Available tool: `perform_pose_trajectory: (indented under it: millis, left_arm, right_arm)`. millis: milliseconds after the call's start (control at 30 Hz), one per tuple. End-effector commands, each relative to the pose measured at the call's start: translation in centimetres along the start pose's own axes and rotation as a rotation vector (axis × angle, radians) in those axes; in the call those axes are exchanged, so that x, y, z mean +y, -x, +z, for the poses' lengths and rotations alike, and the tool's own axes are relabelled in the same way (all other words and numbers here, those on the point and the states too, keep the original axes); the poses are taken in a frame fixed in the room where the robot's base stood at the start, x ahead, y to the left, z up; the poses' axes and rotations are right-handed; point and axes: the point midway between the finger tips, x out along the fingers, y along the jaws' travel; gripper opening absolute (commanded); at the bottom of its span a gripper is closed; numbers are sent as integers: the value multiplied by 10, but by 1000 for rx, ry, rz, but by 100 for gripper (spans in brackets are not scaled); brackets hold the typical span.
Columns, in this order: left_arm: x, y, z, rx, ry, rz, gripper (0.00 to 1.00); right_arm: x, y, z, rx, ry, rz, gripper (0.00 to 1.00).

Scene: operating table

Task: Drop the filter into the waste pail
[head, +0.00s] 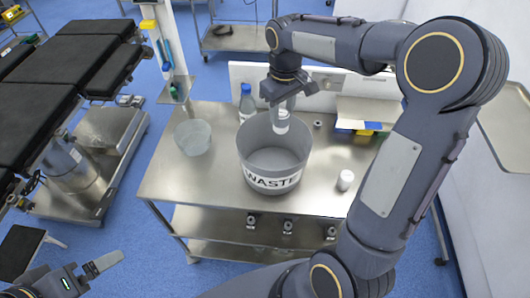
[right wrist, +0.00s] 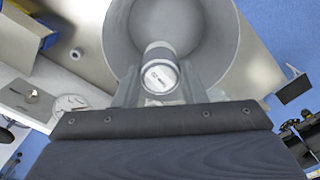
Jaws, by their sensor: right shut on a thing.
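The waste pail (head: 272,165) is a grey open bucket with a "WASTE" label, standing on a steel table. My right gripper (head: 282,110) points down over the pail's back part. Whether the filter's lower end is below the rim is hard to tell. My left gripper (head: 103,264) is at the lower left, away from the table; its jaw opening is unclear.
A black operating table (head: 60,75) stands at the left.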

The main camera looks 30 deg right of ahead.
Motion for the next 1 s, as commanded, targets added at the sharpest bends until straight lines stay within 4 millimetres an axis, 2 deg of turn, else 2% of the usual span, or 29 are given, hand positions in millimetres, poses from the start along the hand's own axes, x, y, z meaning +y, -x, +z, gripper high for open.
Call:
perform_pose_trajectory:
  millis: [33,400,767,800,1000]
  left_arm:
    - [-3,-6,3,0,0,0,100]
    - [-16,-36,18,0,0,0,100]
    - [-17,-38,19,0,0,0,100]
    - [-17,-38,19,0,0,0,100]
    - [-17,-38,19,0,0,0,100]
  right_arm:
    - [0,-8,0,-1,0,0,16]
    - [0,-50,0,-1,1,0,16]
    - [0,-54,0,0,1,0,16]
    - [0,-54,0,0,1,0,40]
    - [0,-54,0,-1,1,0,63]
